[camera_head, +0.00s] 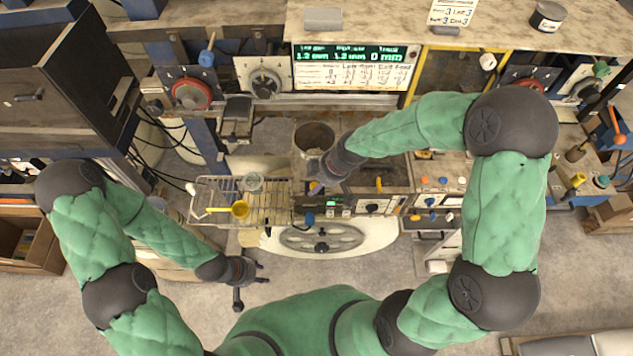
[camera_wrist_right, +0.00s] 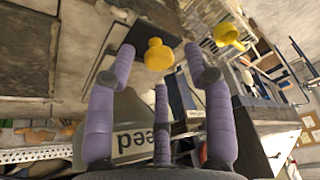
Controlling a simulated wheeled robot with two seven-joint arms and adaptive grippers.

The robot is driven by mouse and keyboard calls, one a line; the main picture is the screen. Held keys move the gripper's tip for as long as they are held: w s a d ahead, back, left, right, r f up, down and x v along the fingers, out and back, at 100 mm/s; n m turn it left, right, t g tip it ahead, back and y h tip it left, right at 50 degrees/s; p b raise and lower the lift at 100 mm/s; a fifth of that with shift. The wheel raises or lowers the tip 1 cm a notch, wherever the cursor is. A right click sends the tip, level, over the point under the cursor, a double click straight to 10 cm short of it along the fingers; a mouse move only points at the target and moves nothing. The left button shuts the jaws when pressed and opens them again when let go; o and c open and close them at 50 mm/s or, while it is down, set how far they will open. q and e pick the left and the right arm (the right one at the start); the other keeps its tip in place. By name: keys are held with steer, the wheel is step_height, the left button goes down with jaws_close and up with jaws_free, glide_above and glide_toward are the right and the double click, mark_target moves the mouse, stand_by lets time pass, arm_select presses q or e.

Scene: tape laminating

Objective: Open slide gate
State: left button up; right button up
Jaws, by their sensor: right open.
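A yellow knob (camera_wrist_right: 158,55), which appears to be the slide gate's handle, stands on a dark plate (camera_wrist_right: 135,45) in the right wrist view. My right gripper (camera_wrist_right: 155,75) is open, its purple-grey fingers spread around the near side of the knob, with no clear contact. In the head view the right gripper (camera_head: 322,182) is over the machine's left part, just below the round hopper opening (camera_head: 314,137), and mostly covers the knob (camera_head: 315,187). My left gripper (camera_head: 250,283) hangs empty over the floor at lower left, fingers spread.
A wire basket (camera_head: 262,208) holding a yellow scoop (camera_head: 239,209) is left of the machine. The display (camera_head: 352,67) is behind.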

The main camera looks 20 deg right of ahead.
steer(key=shift+w+a+f, duration=0.1)
steer(key=shift+a+f, duration=0.05)
steer(key=shift+f, duration=0.3)
jaws_close()
steer(key=s, duration=0.2)
steer(key=s+a, duration=0.1)
steer(key=shift+s, duration=0.4)
steer(key=shift+c, duration=1)
jaws_free()
steer(key=shift+r, duration=0.1)
steer(key=shift+o, duration=1)
steer(key=shift+a, duration=0.1)
